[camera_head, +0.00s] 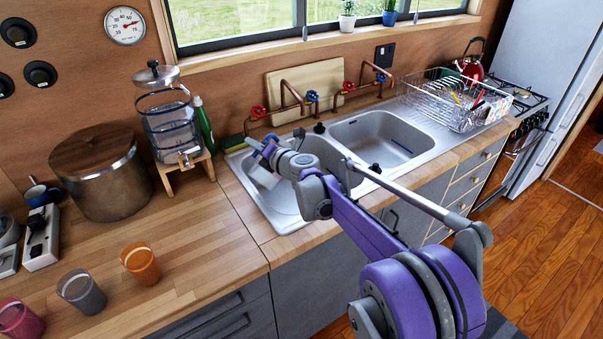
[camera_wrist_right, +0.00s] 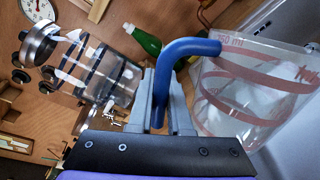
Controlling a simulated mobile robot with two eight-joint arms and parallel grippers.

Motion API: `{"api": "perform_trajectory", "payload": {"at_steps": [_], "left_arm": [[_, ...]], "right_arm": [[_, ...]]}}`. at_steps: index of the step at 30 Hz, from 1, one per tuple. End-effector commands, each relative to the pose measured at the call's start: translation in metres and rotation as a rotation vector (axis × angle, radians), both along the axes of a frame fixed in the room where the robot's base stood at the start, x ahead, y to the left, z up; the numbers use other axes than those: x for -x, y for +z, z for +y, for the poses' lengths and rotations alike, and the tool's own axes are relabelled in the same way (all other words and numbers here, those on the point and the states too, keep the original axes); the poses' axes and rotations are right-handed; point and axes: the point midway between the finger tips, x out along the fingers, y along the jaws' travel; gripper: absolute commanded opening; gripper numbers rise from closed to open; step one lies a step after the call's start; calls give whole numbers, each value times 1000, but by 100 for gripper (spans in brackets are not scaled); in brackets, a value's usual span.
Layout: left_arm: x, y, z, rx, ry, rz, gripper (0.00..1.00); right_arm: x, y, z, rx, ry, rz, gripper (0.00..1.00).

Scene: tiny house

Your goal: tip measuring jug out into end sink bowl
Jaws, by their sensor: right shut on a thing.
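The measuring jug is clear with red markings and a blue handle; it fills the right of the right wrist view (camera_wrist_right: 255,95). My right gripper (camera_wrist_right: 163,112) is shut on the blue handle. In the head view the jug (camera_head: 262,174) is small, held over the left part of the steel sink, below my right gripper (camera_head: 270,152). I cannot tell its exact tilt or what it contains. The sink has two bowls: the right bowl (camera_head: 385,142) is open to view, and the left bowl (camera_head: 290,200) is largely hidden by my arm. My left gripper is out of view.
A glass dispenser (camera_head: 170,125) on a wooden stand and a green bottle (camera_head: 203,122) stand left of the sink. Copper taps (camera_head: 285,95) rise behind it. A wire dish rack (camera_head: 455,98) stands right. Several cups, including an orange one (camera_head: 141,264), stand on the left counter.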

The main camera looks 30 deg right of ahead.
Motion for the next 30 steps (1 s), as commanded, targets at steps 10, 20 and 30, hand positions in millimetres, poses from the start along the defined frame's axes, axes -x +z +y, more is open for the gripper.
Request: {"api": "perform_trajectory", "payload": {"at_steps": [10, 20, 30], "left_arm": [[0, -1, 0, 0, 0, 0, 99], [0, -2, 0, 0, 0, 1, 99], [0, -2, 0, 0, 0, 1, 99]], "right_arm": [[0, 1, 0, -23, -1, 7, 0], [1, 2, 0, -44, -2, 15, 0], [1, 2, 0, -68, -3, 23, 0]]}}
